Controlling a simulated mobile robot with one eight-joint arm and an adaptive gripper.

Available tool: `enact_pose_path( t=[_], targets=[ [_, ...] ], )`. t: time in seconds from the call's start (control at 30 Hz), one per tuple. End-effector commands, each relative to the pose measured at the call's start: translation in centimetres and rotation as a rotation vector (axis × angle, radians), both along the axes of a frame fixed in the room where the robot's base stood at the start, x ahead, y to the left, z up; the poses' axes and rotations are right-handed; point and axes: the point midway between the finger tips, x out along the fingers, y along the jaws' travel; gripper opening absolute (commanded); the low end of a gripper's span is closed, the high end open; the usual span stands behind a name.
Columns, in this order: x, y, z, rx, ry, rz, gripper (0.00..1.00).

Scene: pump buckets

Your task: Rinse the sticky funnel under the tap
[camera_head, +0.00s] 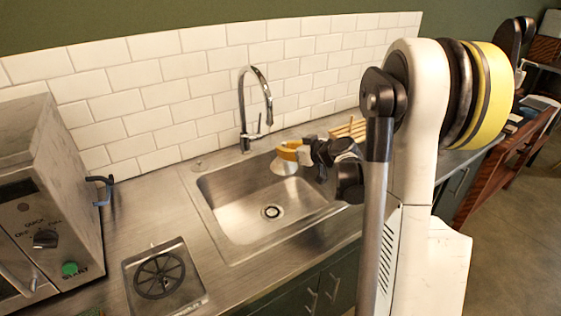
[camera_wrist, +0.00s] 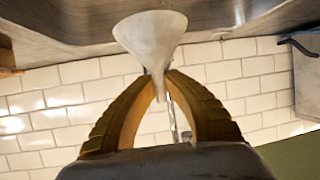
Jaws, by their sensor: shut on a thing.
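The pale, translucent funnel (camera_head: 284,168) hangs above the back right part of the sink basin (camera_head: 225,201), its wide mouth facing down. My gripper (camera_head: 290,152) is shut on its narrow spout with yellow fingers. In the wrist view, which looks upside down, the funnel (camera_wrist: 150,36) sticks out beyond the fingertips (camera_wrist: 158,78). The chrome tap (camera_head: 242,105) stands behind the sink, its curved neck reaching forward. The funnel is lower than the tap's outlet and a little to its right; I cannot tell if it is directly beneath. No water stream shows.
The drain (camera_head: 271,212) lies open in the basin. A wooden rack (camera_head: 350,129) stands right of the sink, behind my arm. A microwave (camera_head: 45,205) and a square counter fixture with a black wheel (camera_head: 160,276) are at left. White tiles (camera_head: 130,85) close off the back.

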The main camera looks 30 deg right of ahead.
Motion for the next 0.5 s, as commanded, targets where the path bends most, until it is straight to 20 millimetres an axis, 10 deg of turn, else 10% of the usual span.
enact_pose_path(
  t=[0.5],
  targets=[
    [0.3,1.0,0.0,0.001,0.000,-0.001,0.00]
  ],
)
